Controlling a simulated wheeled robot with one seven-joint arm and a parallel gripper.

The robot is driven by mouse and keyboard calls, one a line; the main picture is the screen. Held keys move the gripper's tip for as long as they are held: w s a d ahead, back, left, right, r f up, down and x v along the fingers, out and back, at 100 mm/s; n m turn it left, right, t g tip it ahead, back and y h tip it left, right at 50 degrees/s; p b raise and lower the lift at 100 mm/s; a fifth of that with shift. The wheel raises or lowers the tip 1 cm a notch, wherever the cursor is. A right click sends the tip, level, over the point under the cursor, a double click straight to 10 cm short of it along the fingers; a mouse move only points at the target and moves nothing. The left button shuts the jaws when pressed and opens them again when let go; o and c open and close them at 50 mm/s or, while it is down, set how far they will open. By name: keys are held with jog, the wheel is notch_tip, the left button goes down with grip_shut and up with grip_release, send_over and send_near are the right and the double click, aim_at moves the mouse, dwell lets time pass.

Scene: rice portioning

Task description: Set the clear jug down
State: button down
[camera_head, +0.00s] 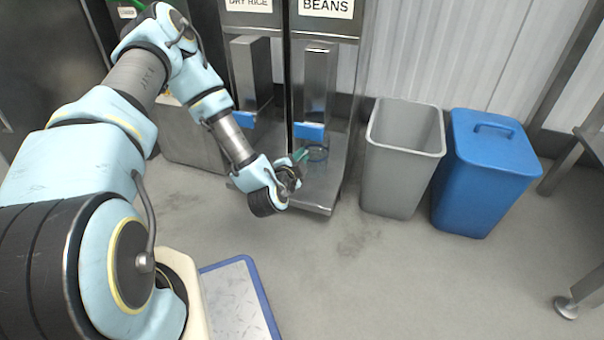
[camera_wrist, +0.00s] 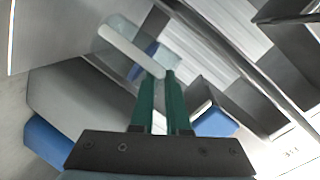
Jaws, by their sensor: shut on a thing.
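The clear jug (camera_head: 317,155) is a see-through vessel with a bluish rim, low in front of the beans dispenser and over its steel base. I cannot tell whether its bottom touches the base or what is inside. My gripper (camera_head: 301,158) is at the jug's left side, shut on it. In the wrist view, the green fingers of my gripper (camera_wrist: 162,76) are close together and meet the pale handle of the clear jug (camera_wrist: 131,49). The jug's body is faint there and partly blends into the background.
The beans dispenser (camera_head: 318,80) and the dry rice dispenser (camera_head: 252,75) stand side by side, each with a blue lever. A grey open bin (camera_head: 398,165) and a blue lidded bin (camera_head: 485,170) stand to the right. The floor in front is clear.

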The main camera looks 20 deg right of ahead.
notch_tip(320, 180, down, 4)
jog(key=b, duration=0.3)
jog(key=shift+w+d+f, duration=0.15)
jog(key=shift+f, duration=0.2)
jog(key=c, duration=1.3)
grip_release()
jog(key=shift+f, duration=0.1)
jog(key=o, duration=0.4)
